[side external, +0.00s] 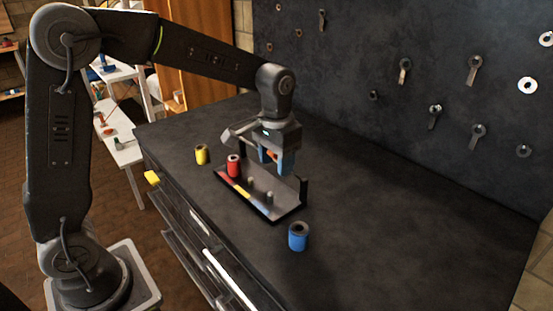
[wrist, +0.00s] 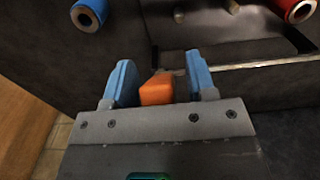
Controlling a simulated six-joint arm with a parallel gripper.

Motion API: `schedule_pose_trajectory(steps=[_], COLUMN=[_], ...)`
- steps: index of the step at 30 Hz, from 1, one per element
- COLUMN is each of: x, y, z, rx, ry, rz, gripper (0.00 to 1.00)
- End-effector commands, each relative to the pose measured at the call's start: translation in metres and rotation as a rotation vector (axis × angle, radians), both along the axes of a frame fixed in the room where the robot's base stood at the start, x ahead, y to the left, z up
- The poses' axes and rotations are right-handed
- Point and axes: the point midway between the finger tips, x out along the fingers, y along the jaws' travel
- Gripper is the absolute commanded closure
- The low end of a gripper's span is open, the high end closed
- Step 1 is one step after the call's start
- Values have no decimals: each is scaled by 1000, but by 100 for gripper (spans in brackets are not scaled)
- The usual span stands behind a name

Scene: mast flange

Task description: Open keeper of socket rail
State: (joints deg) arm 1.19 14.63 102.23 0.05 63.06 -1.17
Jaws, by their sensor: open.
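The socket rail (side external: 284,208) is a dark tray on the bench with red, yellow and blue marks along its front and upright posts inside. A red socket (side external: 234,168) stands at its left end; it also shows in the wrist view (wrist: 297,10). An orange block (wrist: 157,90), seemingly the keeper's handle, sits between the blue fingers of my gripper (wrist: 160,62). The fingers are open, with a gap on each side of the block. In the side view my gripper (side external: 277,160) is over the rail's far side and hides most of the keeper.
A blue socket (side external: 298,237) stands on the bench in front of the rail's right end. A yellow socket (side external: 201,155) stands left of the rail. The bench (side external: 400,230) is clear to the right. A dark panel (side external: 350,60) with hanging tools rises behind.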

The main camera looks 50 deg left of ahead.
Motion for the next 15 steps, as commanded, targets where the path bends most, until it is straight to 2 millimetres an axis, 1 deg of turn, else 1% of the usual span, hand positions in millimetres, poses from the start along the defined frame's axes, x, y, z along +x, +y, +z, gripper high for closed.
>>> schedule_pose_trajectory(steps=[2, 15], x=[0, 0], y=[0, 0], z=[0, 1], rx=[0, 0], ry=[0, 0], rz=[0, 0], gripper=[51, 93])
